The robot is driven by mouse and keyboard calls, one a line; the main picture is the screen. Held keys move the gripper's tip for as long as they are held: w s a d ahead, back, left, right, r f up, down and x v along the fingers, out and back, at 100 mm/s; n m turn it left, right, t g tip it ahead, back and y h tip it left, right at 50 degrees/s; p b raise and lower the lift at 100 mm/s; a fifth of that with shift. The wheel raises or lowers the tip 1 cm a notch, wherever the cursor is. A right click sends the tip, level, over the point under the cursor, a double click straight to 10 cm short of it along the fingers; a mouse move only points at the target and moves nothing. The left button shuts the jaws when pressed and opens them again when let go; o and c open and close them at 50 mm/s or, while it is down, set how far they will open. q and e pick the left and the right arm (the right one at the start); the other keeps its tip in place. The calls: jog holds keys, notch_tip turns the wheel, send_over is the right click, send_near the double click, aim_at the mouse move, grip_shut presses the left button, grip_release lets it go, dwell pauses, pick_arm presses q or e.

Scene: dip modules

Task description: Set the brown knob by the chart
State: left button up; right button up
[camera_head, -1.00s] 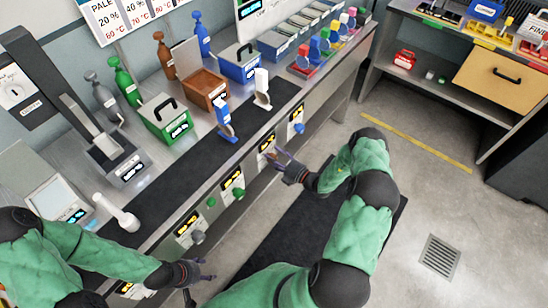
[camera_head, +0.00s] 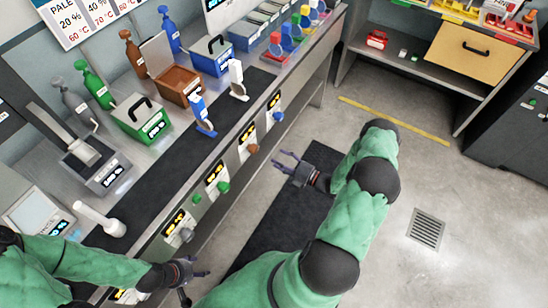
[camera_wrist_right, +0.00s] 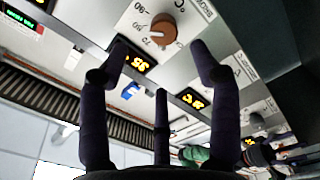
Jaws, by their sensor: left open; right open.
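The brown knob (camera_head: 252,148) sits on a front panel below the counter's edge. In the right wrist view the knob (camera_wrist_right: 163,28) has a pale pointer mark towards the lower left, on a scale in °C. The small display beside it (camera_wrist_right: 138,62) is lit, with inverted digits I cannot read surely. The chart (camera_head: 85,18) hangs on the wall, with percentages and °C values in columns. My right gripper (camera_head: 287,163) is open and empty, apart from the panel, to the right of the knob. My left gripper (camera_head: 193,279) is open and empty, low before the counter.
Green (camera_head: 223,187), grey (camera_head: 186,235) and blue (camera_head: 278,116) knobs share the panel row. A brown box (camera_head: 181,84), a green box (camera_head: 141,120) and several bottles stand on the counter. Open floor (camera_head: 380,230) lies to the right.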

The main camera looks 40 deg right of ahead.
aim_at(257, 150)
jog(key=shift+s, duration=0.1)
dwell(0.3)
jog(key=w+a+n+b, duration=0.1)
jog(key=w+n, duration=0.2)
jog(key=n, duration=0.4)
jog(key=w+a+n+b, duration=0.2)
jog(key=w+n, duration=0.1)
jog(key=n, duration=0.4)
jog(key=w+a+n+b, duration=0.1)
jog(key=w+n+b, duration=0.1)
jog(key=n, duration=0.5)
jog(key=shift+w+a+r+n, duration=0.25)
jog(key=shift+w+n, duration=0.15)
jog(key=shift+w, duration=0.05)
jog(key=c, duration=1.1)
